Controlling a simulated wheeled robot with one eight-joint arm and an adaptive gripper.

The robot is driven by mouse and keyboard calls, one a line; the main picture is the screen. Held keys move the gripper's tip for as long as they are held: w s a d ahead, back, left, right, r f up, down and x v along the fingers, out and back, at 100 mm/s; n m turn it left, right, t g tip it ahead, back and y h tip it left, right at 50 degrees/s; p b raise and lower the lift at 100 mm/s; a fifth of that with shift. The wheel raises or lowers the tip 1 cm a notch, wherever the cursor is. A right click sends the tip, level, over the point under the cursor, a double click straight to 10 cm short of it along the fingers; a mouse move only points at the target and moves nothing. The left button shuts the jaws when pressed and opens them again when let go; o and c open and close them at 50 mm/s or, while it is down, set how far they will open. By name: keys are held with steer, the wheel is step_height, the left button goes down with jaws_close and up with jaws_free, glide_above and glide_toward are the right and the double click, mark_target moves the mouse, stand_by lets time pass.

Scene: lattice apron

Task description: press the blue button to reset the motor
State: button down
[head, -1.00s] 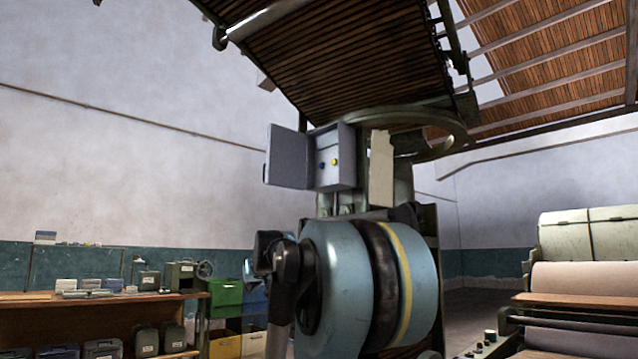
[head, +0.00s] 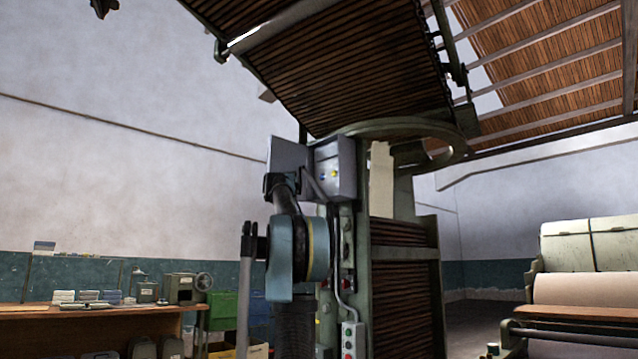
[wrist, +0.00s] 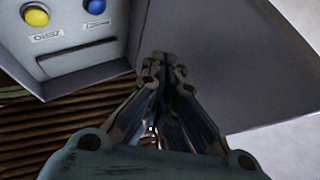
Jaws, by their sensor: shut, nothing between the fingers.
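A grey control box (head: 334,168) with its door (head: 287,155) hanging open is mounted high on the machine. The blue button (head: 322,177) and a yellow button (head: 334,174) sit on its face. In the wrist view the picture is turned over: the blue button (wrist: 96,5) is at the top edge, partly cut off, right of the yellow button (wrist: 35,14). Each has a label below it. My gripper (wrist: 158,60) is shut and empty, below and right of the blue button in the picture, apart from it. In the head view my arm hides the fingertips.
The open door (wrist: 215,70) fills much of the right side of the wrist view. A small pendant box (head: 349,340) with red and green buttons hangs lower on the machine's frame. A workbench (head: 90,318) stands at left and a roller machine (head: 580,270) at right.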

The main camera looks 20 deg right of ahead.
mark_target(322, 177)
steer(key=d+r+m+h, duration=0.1)
steer(key=d+r+m+g+h, duration=0.1)
steer(key=r+h, duration=0.1)
steer(key=shift+s+d+r, duration=0.3)
steer(key=shift+s+d, duration=0.05)
steer(key=shift+s, duration=0.05)
steer(key=w+d, duration=0.3)
steer(key=d, duration=0.5)
stand_by(1.0)
steer(key=shift+d, duration=0.15)
stand_by(0.5)
steer(key=shift+w+d, duration=0.1)
steer(key=shift+d, duration=0.25)
steer(key=shift+w+d, duration=0.15)
steer(key=shift+d, duration=0.35)
stand_by(0.9)
steer(key=shift+a, duration=0.2)
steer(key=shift+s+a, duration=0.3)
steer(key=shift+a, duration=0.4)
